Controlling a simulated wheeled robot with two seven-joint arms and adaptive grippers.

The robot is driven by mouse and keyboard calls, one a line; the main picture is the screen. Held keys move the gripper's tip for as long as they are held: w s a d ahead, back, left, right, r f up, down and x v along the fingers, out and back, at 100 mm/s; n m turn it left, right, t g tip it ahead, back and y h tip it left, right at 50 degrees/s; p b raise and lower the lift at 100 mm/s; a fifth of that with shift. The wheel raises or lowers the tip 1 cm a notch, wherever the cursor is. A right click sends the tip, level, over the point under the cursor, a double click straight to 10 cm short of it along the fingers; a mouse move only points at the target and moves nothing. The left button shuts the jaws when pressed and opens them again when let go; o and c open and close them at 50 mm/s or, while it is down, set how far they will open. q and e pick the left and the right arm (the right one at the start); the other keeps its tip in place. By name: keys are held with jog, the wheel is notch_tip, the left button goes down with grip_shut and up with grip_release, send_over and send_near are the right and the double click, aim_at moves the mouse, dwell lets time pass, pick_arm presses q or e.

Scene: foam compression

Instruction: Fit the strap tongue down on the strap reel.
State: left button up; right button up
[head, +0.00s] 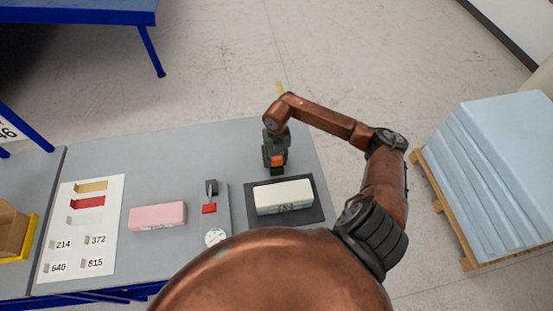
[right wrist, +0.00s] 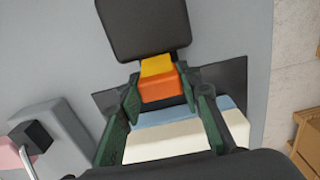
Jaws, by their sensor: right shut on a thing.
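The right gripper (head: 277,158) points down behind the foam block near the table's far edge. In the right wrist view its green-padded fingers (right wrist: 160,94) are closed on the sides of an orange piece with a yellow strap part (right wrist: 157,66), which I take for the strap tongue (right wrist: 160,89). The orange also shows in the head view (head: 278,161). A dark rounded block, likely the strap reel (right wrist: 145,30), is right beyond the yellow part; I cannot tell whether the two touch or are joined. My left gripper is out of view.
A white and blue foam block (head: 284,196) lies on a black mat (head: 318,213) just in front of the gripper. To the left are a clamp with a red pad (head: 208,208), a round dial (head: 215,237), a pink block (head: 157,216) and a sample card (head: 78,232).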

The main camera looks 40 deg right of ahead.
aim_at(277, 163)
jog(key=shift+f+b, duration=0.45)
jog(key=shift+f, duration=0.2)
jog(key=shift+f+b, duration=0.7)
jog(key=shift+f, duration=0.2)
jog(key=o, duration=1.2)
jog(key=shift+o, duration=0.2)
jog(key=shift+r, duration=0.15)
jog(key=shift+r+p, duration=2.85)
jog(key=shift+r, duration=2)
